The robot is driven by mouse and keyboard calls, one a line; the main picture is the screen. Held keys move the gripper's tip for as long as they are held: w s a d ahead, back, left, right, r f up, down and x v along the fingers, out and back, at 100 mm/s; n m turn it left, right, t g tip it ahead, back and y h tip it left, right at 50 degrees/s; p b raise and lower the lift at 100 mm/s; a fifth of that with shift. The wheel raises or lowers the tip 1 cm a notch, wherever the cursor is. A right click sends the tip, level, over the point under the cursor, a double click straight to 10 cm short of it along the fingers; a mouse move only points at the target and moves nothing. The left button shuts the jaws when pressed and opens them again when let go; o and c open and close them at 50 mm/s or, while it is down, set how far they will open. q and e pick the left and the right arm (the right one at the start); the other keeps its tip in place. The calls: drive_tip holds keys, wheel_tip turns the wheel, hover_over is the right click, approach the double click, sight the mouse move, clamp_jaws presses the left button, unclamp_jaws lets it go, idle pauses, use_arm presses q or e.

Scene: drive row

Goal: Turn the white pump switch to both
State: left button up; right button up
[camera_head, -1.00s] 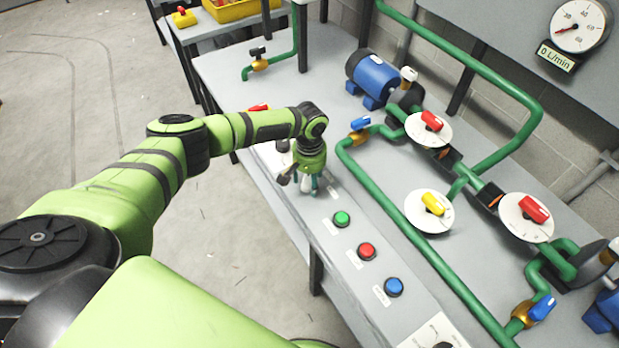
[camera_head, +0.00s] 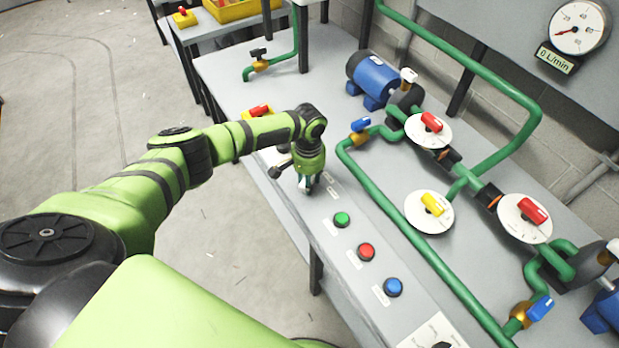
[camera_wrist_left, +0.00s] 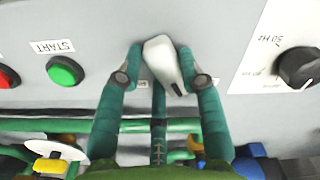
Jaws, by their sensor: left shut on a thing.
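The white pump switch (camera_wrist_left: 160,58) is a pale lever knob on the grey control panel. In the left wrist view it stands between the two green fingers of my left gripper (camera_wrist_left: 162,70), tilted slightly from the picture's vertical. The fingers are shut on it from both sides. In the head view my left gripper (camera_head: 307,187) points down at the panel, and its fingers largely hide the switch. The small labels around the switch are partly covered and I cannot read them. My right gripper is in neither view.
A green START button (camera_wrist_left: 65,70) and a red button (camera_head: 366,252) sit beside the switch; a blue button (camera_head: 393,287) is further along. A black 50 Hz dial (camera_wrist_left: 299,68) is on the other side. Green pipes (camera_head: 400,205) run behind the panel. The gauge (camera_head: 577,27) reads 0 L/min.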

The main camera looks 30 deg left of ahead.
use_arm(q)
drive_tip(key=m, duration=0.4)
drive_tip(key=shift+s+a+f+m, duration=0.1)
drive_tip(key=shift+s+a+m, duration=0.1)
drive_tip(key=shift+m, duration=0.2)
idle(0.4)
drive_tip(key=o, duration=1.2)
drive_tip(key=shift+c, duration=0.2)
drive_tip(key=shift+w, duration=0.1)
drive_tip(key=shift+r, duration=0.55)
wheel_tip(320, 180, up, 11)
